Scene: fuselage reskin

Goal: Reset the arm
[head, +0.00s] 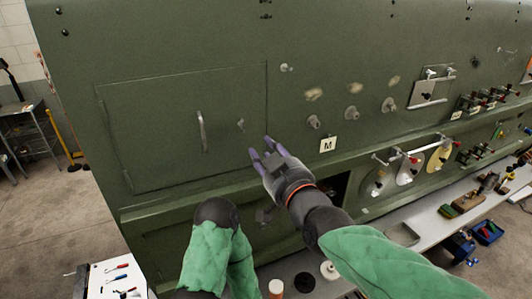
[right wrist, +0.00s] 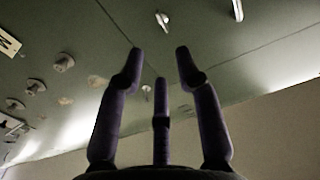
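My right gripper (head: 261,151) is in front of the green fuselage panel (head: 210,85), just right of and below the hatch's small latch (head: 240,125). In the right wrist view my right gripper (right wrist: 160,58) has its purple fingers spread, with nothing between them. My right arm (head: 385,255), in a green sleeve, reaches in from the lower right. My left arm (head: 210,255) shows as a green sleeve and a dark joint at the bottom middle. My left gripper does not show.
A hatch (head: 165,130) with a bar handle (head: 201,131) is on the fuselage, apparently closed. Several knobs (head: 352,113) and an "M" tag (head: 327,145) lie right of my gripper. A white bench (head: 405,233) with tools runs along the lower right. A tool cart (head: 105,270) stands lower left.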

